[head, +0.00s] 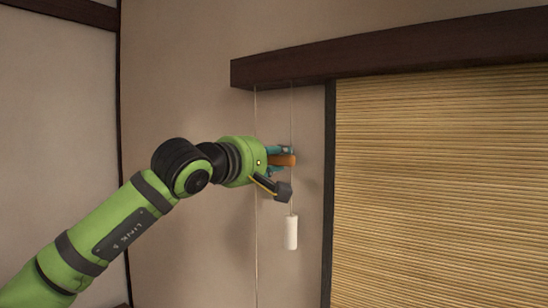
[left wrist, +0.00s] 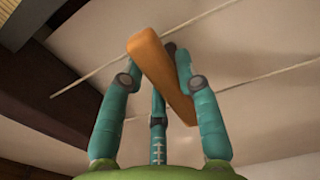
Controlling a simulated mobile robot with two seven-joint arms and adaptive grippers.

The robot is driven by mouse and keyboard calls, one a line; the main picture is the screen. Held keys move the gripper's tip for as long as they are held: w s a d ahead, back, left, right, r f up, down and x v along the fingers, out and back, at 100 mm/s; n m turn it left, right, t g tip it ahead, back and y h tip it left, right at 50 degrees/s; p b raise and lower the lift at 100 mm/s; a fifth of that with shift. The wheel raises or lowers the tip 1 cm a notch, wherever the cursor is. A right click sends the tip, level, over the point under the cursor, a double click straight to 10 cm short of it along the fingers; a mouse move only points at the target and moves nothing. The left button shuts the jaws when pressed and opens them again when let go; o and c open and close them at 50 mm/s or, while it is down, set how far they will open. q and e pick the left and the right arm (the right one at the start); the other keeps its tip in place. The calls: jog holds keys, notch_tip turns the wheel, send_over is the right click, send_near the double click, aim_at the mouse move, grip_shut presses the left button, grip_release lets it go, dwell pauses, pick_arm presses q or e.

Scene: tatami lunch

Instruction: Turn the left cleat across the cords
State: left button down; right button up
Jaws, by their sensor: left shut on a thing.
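The left cleat is an orange-brown wooden bar (head: 285,160) on the wall left of the blind. In the left wrist view the bar (left wrist: 158,70) runs obliquely between my fingers and crosses in front of one cord. A small dark part shows behind it. My left gripper (head: 282,156) is shut on the cleat, its teal fingers on either side of it in the left wrist view (left wrist: 160,80). Two thin pale cords hang down the wall, a left cord (head: 256,240) and a right cord (head: 292,110). My right gripper is not in view.
A white cord weight (head: 291,232) hangs below the gripper. A dark wooden beam (head: 400,52) runs above, and a woven blind (head: 440,190) with a dark post (head: 329,200) stands to the right. The plaster wall (head: 190,90) around the arm is bare.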

pick_arm(q)
jog(key=c, duration=0.9)
grip_release()
jog(key=shift+d, duration=0.1)
jog(key=v, duration=1.2)
